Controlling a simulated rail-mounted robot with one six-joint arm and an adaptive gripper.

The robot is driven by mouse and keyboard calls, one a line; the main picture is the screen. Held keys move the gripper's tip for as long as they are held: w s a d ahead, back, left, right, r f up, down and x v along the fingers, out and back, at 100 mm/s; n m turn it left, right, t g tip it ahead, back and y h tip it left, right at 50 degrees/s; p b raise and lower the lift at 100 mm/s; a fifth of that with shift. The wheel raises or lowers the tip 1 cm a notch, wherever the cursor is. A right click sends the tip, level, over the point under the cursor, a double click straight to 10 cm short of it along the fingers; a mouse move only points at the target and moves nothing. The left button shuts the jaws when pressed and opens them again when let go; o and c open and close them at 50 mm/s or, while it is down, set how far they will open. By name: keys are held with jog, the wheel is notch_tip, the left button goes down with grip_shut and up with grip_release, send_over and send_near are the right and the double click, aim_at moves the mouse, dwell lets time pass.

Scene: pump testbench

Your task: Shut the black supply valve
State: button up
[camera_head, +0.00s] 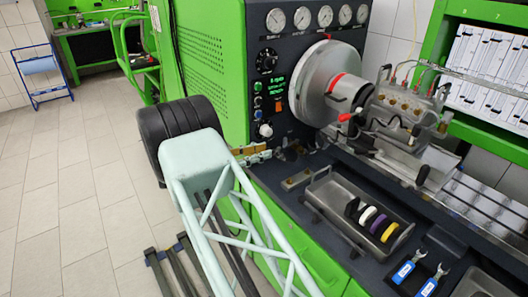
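I cannot single out the black supply valve for certain. Small dark fittings and levers (362,143) sit on the bench below the metal pump (404,106), too small to read as open or shut. A red-tipped lever (346,117) stands just left of the pump, in front of the large steel disc (327,82). Brass-coloured fittings (255,154) show at the bench's left end, partly behind a pale green truss. My gripper is not in view.
A steel tray (330,205) holds black, white, purple and yellow rings. Blue-handled wrenches (405,269) lie to its right. Gauges (300,18) and a control panel stand behind. The pale green truss (222,195) fills the lower middle. Tiled floor (60,190) is open at left.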

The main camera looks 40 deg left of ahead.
jog(key=v, duration=1)
jog(key=shift+s+a, duration=0.2)
jog(key=shift+s, duration=0.1)
